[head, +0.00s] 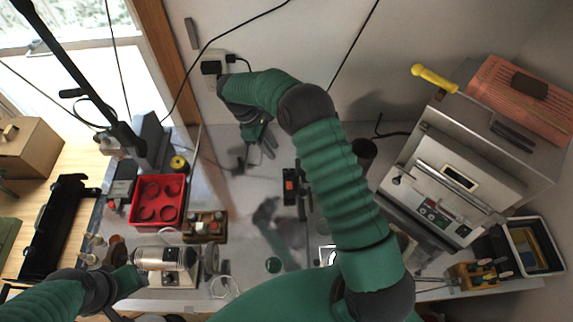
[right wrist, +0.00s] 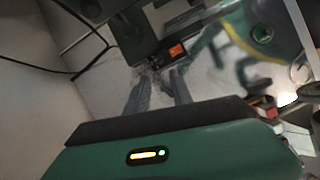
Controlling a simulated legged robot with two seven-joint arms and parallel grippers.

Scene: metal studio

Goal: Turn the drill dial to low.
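No dial marked low can be made out in either view, and I cannot tell for certain which object is the drill. A dark upright device with an orange-red panel (head: 290,186) stands near the middle of the bench. Its panel also shows beyond the fingers in the right wrist view (right wrist: 177,50). My right gripper (head: 267,153) is near the back wall, left of and beyond this device. Its two dark fingers (right wrist: 160,90) are apart with nothing between them. My left gripper (head: 130,279) is low at the left, beside a silver cylinder (head: 165,258); its fingers are unclear.
A metal machine with a control panel (head: 440,212) stands at the right. A black plug (head: 211,68) is in the back wall, with cables hanging nearby. My right arm hides part of the bench.

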